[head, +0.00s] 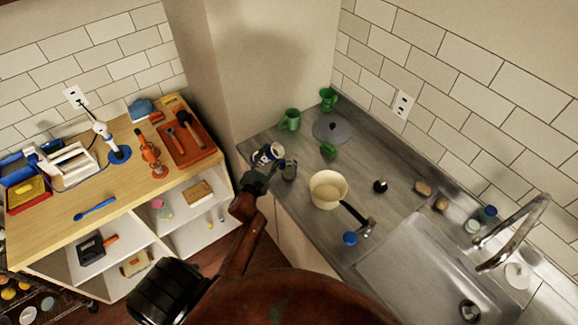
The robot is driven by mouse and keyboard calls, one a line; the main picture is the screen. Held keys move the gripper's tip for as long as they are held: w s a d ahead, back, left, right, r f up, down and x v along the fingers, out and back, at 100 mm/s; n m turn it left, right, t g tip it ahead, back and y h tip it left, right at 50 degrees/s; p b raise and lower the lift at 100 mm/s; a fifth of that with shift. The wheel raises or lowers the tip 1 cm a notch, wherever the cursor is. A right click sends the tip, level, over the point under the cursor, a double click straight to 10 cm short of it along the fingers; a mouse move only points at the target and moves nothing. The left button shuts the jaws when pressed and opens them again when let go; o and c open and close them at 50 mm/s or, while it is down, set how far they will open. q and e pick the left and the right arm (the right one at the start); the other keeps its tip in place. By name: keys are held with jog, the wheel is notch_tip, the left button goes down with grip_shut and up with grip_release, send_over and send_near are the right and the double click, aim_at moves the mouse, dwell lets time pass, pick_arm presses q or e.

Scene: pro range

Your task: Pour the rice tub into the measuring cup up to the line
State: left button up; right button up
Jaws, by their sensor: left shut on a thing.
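My left gripper (262,169) is shut on the rice tub (268,153), a small white container with a dark blue label. It holds the tub tilted near the left edge of the grey counter. A small, greyish see-through vessel (290,171), which looks like the measuring cup, is just right of the tub and gripper. Its line and contents are too small to make out. I cannot tell whether the tub touches the cup or whether rice is flowing. My right gripper is not in view.
A cream pot (328,189) with a dark handle stands right of the cup. Behind are a green mug (290,120), a grey lid (332,129) and a green item (328,149). A blue-capped item (350,239) is near the sink (415,262). A wooden workbench (105,190) is left.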

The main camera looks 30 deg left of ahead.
pick_arm(q)
jog(key=shift+r+m, duration=0.5)
jog(key=shift+m, duration=0.4)
dwell(1.9)
jog(key=shift+d+f+m+b, duration=0.1)
jog(key=shift+f+m+b, duration=0.25)
jog(key=shift+m+b, duration=0.4)
jog(key=shift+d+f+m+b, duration=0.1)
jog(key=shift+f+m+b, duration=0.25)
jog(key=shift+m+b, duration=0.35)
dwell(3.2)
jog(key=shift+d+m, duration=0.1)
jog(key=shift+m, duration=0.15)
dwell(0.4)
